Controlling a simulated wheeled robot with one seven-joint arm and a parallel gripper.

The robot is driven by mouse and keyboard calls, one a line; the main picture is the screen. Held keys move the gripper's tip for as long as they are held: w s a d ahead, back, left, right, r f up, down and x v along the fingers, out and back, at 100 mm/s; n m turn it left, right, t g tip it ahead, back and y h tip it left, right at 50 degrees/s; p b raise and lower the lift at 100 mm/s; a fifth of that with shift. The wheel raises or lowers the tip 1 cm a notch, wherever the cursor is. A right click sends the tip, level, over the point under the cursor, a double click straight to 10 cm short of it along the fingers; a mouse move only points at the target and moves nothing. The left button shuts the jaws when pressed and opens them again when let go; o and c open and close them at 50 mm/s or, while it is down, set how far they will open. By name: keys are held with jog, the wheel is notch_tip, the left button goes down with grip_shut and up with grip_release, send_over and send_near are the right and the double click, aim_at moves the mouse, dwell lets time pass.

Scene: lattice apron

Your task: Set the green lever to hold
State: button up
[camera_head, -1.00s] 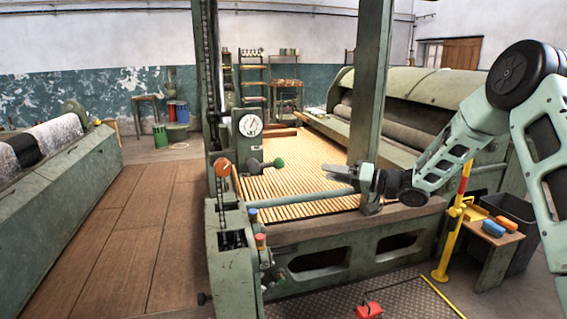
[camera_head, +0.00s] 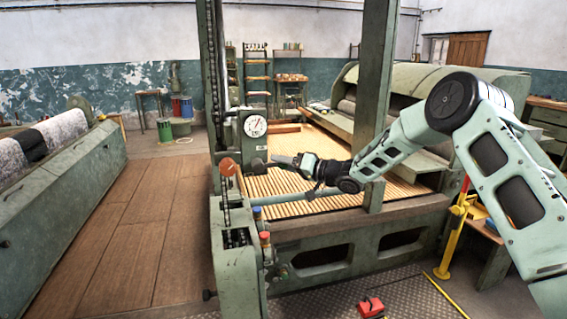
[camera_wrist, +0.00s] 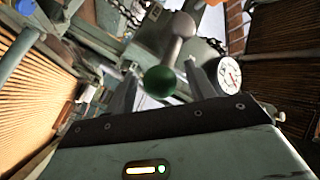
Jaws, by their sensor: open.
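The green lever shows in the wrist view as a green ball knob (camera_wrist: 160,82) on a pale rod that runs up to a grey-green housing. In the head view its pivot end (camera_head: 257,165) shows on the machine post below the dial, while the knob is hidden by my gripper. My gripper (camera_head: 277,160) is open and reaches in from the right at the knob. In the wrist view the knob appears between the two fingers of my gripper (camera_wrist: 162,88). I cannot tell whether they touch it. No hold marking is readable.
A white dial (camera_head: 255,126) sits just above the lever, and an orange-red knob (camera_head: 228,167) is to its left. A horizontal bar (camera_head: 300,195) runs below my gripper. A tall green post (camera_head: 377,100) stands behind my arm. The slatted bed (camera_head: 330,140) lies behind.

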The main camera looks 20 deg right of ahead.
jog(key=shift+w+a, duration=0.1)
grip_shut()
jog(key=shift+f, duration=0.1)
